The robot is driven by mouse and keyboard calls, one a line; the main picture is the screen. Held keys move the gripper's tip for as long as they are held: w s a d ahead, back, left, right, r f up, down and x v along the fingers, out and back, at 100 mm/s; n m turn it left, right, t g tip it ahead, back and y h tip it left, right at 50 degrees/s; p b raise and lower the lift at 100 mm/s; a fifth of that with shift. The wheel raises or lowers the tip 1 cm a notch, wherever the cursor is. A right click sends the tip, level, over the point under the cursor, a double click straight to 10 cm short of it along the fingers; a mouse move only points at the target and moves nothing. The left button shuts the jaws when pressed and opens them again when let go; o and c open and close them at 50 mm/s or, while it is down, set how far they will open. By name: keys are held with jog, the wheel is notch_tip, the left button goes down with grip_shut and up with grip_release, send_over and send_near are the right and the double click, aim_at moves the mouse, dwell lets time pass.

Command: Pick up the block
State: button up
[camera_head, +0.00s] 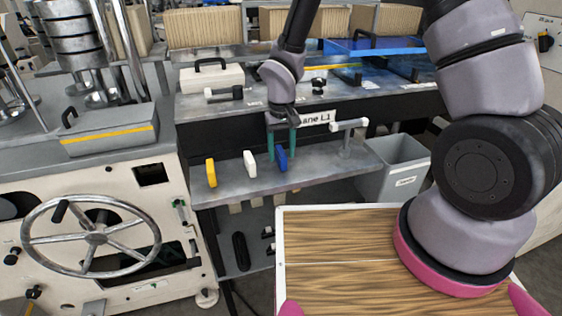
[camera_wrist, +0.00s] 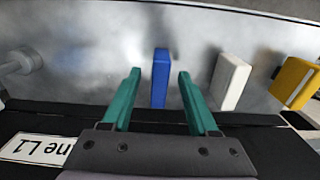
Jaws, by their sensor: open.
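Three upright blocks stand in a row on the grey metal shelf (camera_head: 325,172): a yellow block (camera_head: 211,172), a white block (camera_head: 250,164) and a blue block (camera_head: 282,161). My gripper (camera_head: 282,153) points down at the blue block with its teal fingers apart. In the wrist view, my open gripper (camera_wrist: 160,73) has the blue block (camera_wrist: 160,85) between its fingers in the picture, with gaps on both sides. I cannot tell how far down the fingers reach beside it. The white block (camera_wrist: 231,82) and yellow block (camera_wrist: 296,82) are to the right, outside the fingers.
A T-shaped handle (camera_head: 348,130) rises from the shelf to the right of the gripper. A "Lane L1" label (camera_head: 318,118) is on the dark front behind. A grey bin (camera_head: 398,165) stands right of the shelf. A wood-topped surface (camera_head: 335,260) is in front, and a handwheel machine (camera_head: 95,235) left.

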jog(key=shift+f, duration=0.45)
jog(key=shift+c, duration=0.3)
grip_shut()
